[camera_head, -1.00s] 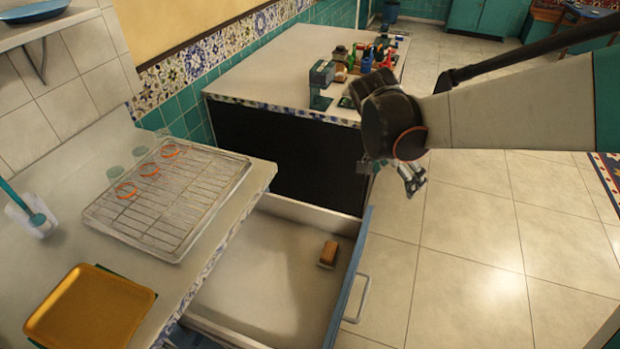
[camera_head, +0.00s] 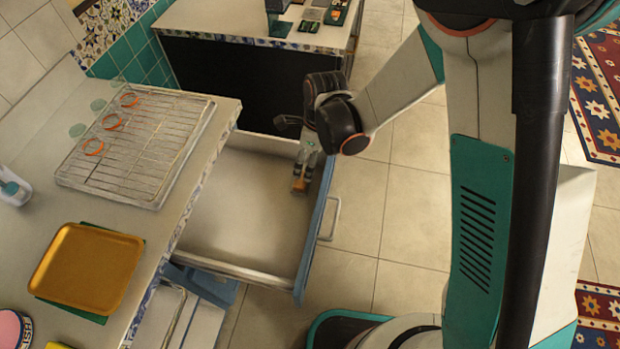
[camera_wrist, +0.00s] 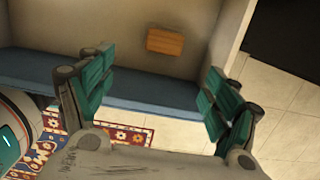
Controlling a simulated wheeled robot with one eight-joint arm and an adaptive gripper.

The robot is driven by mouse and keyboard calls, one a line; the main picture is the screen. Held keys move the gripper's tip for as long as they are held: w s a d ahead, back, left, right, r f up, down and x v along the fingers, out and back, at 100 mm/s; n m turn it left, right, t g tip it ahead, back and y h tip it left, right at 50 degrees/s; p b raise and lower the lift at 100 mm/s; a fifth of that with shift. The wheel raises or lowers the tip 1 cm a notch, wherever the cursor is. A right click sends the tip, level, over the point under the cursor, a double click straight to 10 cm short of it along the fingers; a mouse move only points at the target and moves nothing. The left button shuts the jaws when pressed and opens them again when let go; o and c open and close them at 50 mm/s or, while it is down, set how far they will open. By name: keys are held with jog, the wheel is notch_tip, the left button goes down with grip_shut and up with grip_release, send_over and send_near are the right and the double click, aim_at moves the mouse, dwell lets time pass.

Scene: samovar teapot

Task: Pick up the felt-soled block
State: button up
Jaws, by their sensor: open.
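The felt-soled block (camera_wrist: 165,42) is a small brown wooden block lying on the bottom of the open drawer (camera_head: 245,215). In the head view only a bit of the block (camera_head: 299,186) shows, under my gripper (camera_head: 306,172). In the wrist view my gripper (camera_wrist: 150,95) is open, its two green-padded fingers wide apart and empty. The block lies beyond the fingertips, between them in picture width, and does not appear to touch either finger. Its underside is hidden.
The drawer's blue front (camera_head: 318,225) with a handle (camera_head: 331,218) stands close by. A counter with a wire rack (camera_head: 135,145) and a yellow tray (camera_head: 86,266) is at left. A dark-fronted cabinet (camera_head: 250,85) stands behind. The rest of the drawer is empty.

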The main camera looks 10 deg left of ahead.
aim_at(301, 179)
jog(key=f, duration=0.2)
jog(key=f+b, duration=0.1)
jog(key=f, duration=0.2)
jog(key=a+f+b, duration=0.1)
jog(key=f, duration=0.1)
jog(key=shift+w+a+f, duration=0.1)
jog(key=shift+f, duration=0.25)
jog(key=shift+w+a+f+b, duration=0.1)
jog(key=shift+a+f+b, duration=0.1)
jog(key=shift+f+b, duration=0.55)
jog(key=shift+w+a+f+b, duration=0.2)
jog(key=shift+f+b, duration=0.1)
jog(key=shift+f, duration=0.7)
jog(key=shift+w+a+f+b, duration=0.1)
jog(key=shift+a+f+b, duration=0.1)
jog(key=shift+f+b, duration=0.55)
jog(key=shift+f, duration=0.1)
jog(key=c, duration=1.2)
